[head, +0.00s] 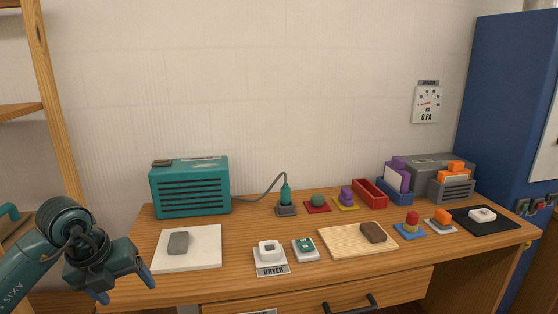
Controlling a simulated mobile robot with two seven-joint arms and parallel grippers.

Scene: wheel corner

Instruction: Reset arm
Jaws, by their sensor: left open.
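My left gripper (126,280) is at the lower left of the head view, beside the left front corner of the wooden desk (210,287). It is open, its fingers point down and right, and nothing shows between them. It appears apart from everything on the desk. My left arm comes in from the left edge, with teal and dark links. My right gripper is not in view.
A white board with a grey block (178,243) lies nearest my left gripper. A teal slatted box (190,187) stands behind it. A DRYER sign (271,270), wooden board (340,242), red tray (370,192) and black mat (490,227) lie to the right. A drawer handle (350,305) juts out in front.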

